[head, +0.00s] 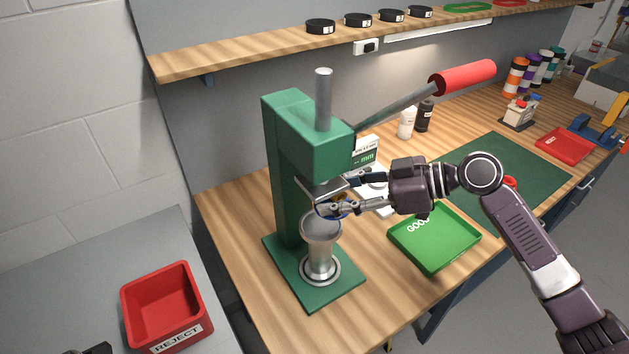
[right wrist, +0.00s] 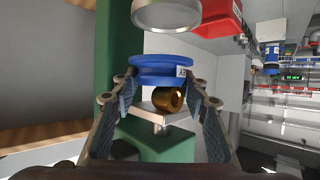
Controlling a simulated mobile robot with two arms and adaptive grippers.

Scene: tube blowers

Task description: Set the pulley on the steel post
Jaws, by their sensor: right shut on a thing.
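My right gripper (head: 335,203) is shut on a blue pulley (right wrist: 163,68), between the ram and the post of the green press (head: 300,135). The pulley carries a small white label and shows only as a blue sliver in the head view. A brass bushing (right wrist: 168,100) shows close to the pulley, between my fingers; I cannot tell if they touch. The steel post (head: 320,250), with a wide round top, stands upright on the press base. Its rim (right wrist: 166,14) appears apart from the pulley in the wrist view. A dark part at the bottom left edge may be my left gripper.
The press's red handle (head: 465,77) reaches up to the right. A green GOOD tray (head: 435,237) lies below my right forearm. A red REJECT bin (head: 162,305) stands at the lower left.

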